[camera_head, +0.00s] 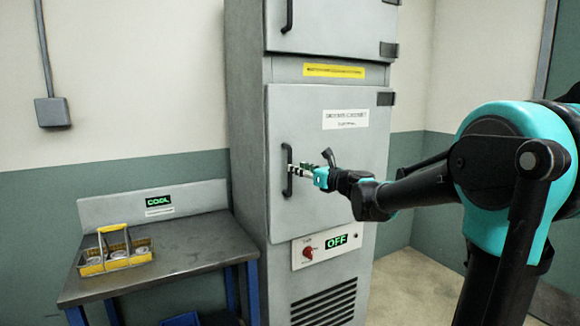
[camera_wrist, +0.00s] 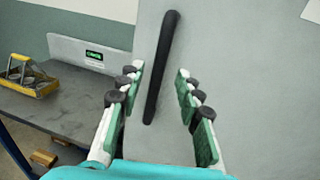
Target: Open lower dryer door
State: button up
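The lower dryer door (camera_head: 325,195) is a grey panel on the tall cabinet and looks shut. Its black vertical handle (camera_head: 288,172) is on the left side of the door. My gripper (camera_head: 298,170) is at the handle, reaching in from the right. In the wrist view, the handle (camera_wrist: 162,70) stands between the two green-padded fingers of my gripper (camera_wrist: 160,105). The fingers are spread wide, with a visible gap on each side of the handle. The wrist view does not clearly show how deep the handle sits between the fingers.
The upper door (camera_head: 335,25) is above. A control panel reading OFF (camera_head: 327,245) with a red knob sits below. A metal table (camera_head: 185,255) stands left of the cabinet, holding a yellow carrier (camera_head: 115,262) and a COOL display (camera_head: 158,201). Floor is clear at right.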

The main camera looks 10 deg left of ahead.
jog(key=shift+x, duration=2.75)
jog(key=shift+c, duration=0.3)
grip_shut()
